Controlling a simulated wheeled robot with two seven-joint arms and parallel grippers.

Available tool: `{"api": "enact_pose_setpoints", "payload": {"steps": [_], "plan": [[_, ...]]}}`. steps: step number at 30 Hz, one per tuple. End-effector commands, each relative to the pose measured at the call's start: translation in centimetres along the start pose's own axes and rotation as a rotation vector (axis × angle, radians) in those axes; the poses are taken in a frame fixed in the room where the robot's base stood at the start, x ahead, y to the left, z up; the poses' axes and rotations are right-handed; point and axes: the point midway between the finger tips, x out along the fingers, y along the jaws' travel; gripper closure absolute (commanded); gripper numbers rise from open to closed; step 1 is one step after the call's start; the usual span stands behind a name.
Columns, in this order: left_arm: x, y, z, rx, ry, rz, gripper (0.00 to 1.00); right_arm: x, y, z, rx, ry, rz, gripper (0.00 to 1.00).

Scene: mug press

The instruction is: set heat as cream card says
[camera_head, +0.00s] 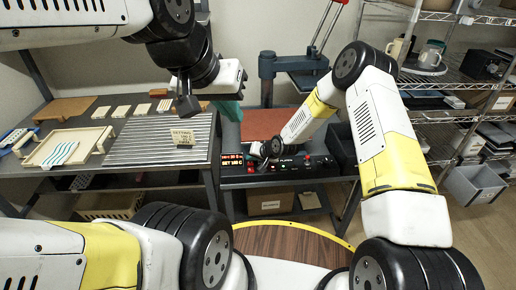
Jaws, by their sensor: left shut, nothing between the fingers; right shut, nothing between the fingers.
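A small cream card (183,137) with dark print stands on the ribbed metal plate (150,152) of the left table; its print is too small to read surely. A black control panel (310,163) sits on the front of the press, with a lit red-and-white display (232,163) whose digits I cannot read surely. Knobs and small lights run along it. My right gripper (263,158) is shut and empty at the panel, just right of the display; it hides part of the panel, and contact is unclear. My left gripper (187,104) is shut and empty, above the card.
A reddish pad (263,124) lies behind the panel, under the blue-grey press (292,64). A cream tray (66,147) with a wavy-striped piece and several light tiles are on the left table. Wire shelves (455,85) with mugs stand right. A cardboard box (270,204) sits below the panel.

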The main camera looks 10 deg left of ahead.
Motion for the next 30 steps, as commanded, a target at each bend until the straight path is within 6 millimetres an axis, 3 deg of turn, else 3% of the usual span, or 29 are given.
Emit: {"api": "enact_pose_setpoints", "payload": {"steps": [30], "plan": [[0.00, 0.00, 0.00, 0.000, 0.000, 0.000, 1.00, 0.60, 0.42, 0.45, 0.000, 0.000, 0.000, 1.00]]}}
